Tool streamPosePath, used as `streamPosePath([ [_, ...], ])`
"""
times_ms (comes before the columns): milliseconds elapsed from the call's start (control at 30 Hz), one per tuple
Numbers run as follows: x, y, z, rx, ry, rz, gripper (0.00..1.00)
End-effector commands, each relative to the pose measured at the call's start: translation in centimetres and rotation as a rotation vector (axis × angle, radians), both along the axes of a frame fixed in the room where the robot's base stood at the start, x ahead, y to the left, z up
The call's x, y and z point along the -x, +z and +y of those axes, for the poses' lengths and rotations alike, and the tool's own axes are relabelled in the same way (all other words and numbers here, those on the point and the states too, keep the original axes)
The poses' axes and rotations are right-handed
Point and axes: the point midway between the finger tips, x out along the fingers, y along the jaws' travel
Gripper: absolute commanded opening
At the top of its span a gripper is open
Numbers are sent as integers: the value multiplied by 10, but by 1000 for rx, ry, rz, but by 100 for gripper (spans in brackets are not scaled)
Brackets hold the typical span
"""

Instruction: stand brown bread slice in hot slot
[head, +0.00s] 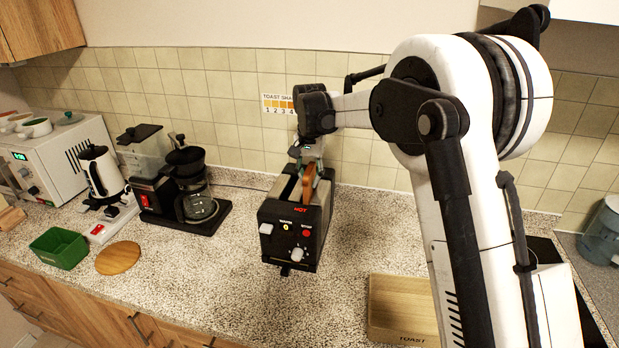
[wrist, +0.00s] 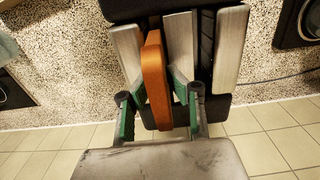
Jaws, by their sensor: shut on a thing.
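The brown bread slice (head: 308,184) stands on edge over the right-hand slot of the black and silver toaster (head: 283,222) in the head view. A red "HOT" label is on the toaster's front, near the right slot. In the wrist view the slice (wrist: 155,70) lines up with the gap between the left and middle metal plates of the toaster (wrist: 230,50). How deep it sits is unclear. My gripper (head: 310,163), also in the wrist view (wrist: 157,92), is shut on the slice from above, with green-padded fingers on both sides. The other slot looks empty.
A coffee maker (head: 184,190) stands left of the toaster. A green bin (head: 59,248) and round wooden board (head: 118,258) lie farther left. A wooden toast board (head: 400,308) lies at front right. The tiled wall is close behind; counter in front of the toaster is clear.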

Motion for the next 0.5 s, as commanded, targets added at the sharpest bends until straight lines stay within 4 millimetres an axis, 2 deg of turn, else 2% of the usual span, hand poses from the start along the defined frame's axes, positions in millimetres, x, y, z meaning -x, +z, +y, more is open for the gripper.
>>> streamPosePath([
  [500,1,-28,0,1,0,2,0],
])
